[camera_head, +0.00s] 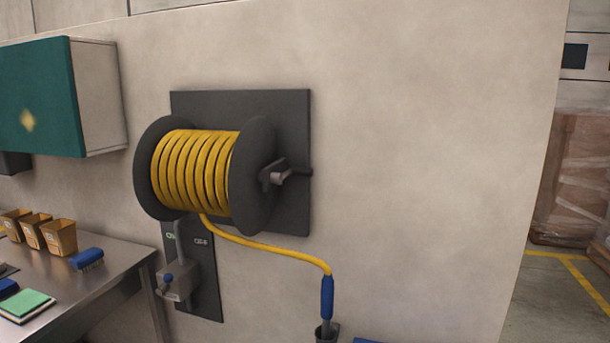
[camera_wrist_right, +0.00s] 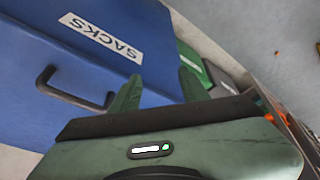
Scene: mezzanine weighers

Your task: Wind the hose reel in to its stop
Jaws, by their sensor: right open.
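The hose reel (camera_head: 254,180) is mounted on a dark plate on the wall in the head view. Yellow hose (camera_head: 193,168) is wound on its drum. A crank (camera_head: 278,178) sticks out at the reel's right side. A length of hose hangs from the drum and runs right to a blue nozzle (camera_head: 327,296), which points down at a dark cup (camera_head: 326,333) at the bottom edge. My right gripper (camera_wrist_right: 160,80) is open in the right wrist view, with nothing seen between its fingers. It is not in the head view, and neither is my left gripper.
A lever valve (camera_head: 170,284) sits below the reel. A steel table (camera_head: 115,268) with tan bins (camera_head: 60,237) and a blue brush (camera_head: 87,258) stands at left, under a teal cabinet (camera_head: 40,95). A blue box labelled SACKS (camera_wrist_right: 125,30) is near my right gripper.

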